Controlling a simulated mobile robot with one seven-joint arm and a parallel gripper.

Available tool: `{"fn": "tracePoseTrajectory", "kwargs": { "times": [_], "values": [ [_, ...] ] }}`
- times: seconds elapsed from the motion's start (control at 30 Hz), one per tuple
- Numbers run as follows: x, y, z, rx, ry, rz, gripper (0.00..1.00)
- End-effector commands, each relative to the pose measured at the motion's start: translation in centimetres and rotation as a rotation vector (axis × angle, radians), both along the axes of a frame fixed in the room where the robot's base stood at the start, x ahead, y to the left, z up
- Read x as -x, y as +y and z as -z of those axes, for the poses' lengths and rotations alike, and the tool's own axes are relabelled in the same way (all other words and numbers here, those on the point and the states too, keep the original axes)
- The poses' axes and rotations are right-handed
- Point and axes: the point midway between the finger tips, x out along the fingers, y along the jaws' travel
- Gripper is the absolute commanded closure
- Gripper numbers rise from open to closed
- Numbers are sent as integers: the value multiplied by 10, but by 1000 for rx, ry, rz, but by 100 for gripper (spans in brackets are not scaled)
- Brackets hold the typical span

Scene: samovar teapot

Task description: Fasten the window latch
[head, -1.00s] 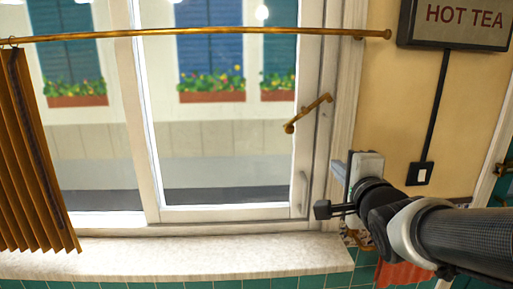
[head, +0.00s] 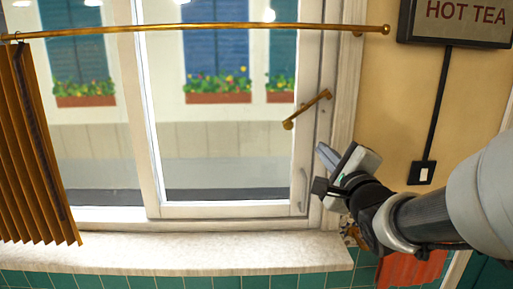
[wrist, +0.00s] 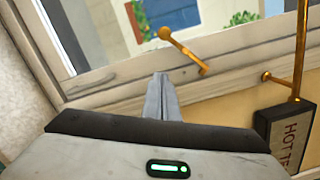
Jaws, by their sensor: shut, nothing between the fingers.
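The window latch (head: 307,109) is a brass bar on the right side of the window frame, tilted with its upper end to the right. It also shows in the wrist view (wrist: 184,52), above and just right of my fingers. My gripper (head: 323,155) is below and slightly right of the latch in the head view, shut and empty, its fingers pointing up and left. In the wrist view the closed fingers (wrist: 161,97) point toward the frame. They look apart from the latch.
A white handle (head: 302,190) sits on the window frame below the latch. A brass curtain rod (head: 200,30) crosses above, with a brown curtain (head: 35,150) at the left. A HOT TEA sign (head: 455,22) hangs at the right. The sill (head: 180,252) is clear.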

Motion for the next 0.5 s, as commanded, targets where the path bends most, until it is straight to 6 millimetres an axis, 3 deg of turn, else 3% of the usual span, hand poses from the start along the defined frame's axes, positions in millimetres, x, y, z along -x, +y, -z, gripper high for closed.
{"fn": "tracePoseTrajectory", "kwargs": {
  "times": [0.33,0.5],
  "values": [
    [-75,7,-2,1,3,-1,100],
    [-76,31,-16,0,-1,-3,100]
  ]
}}
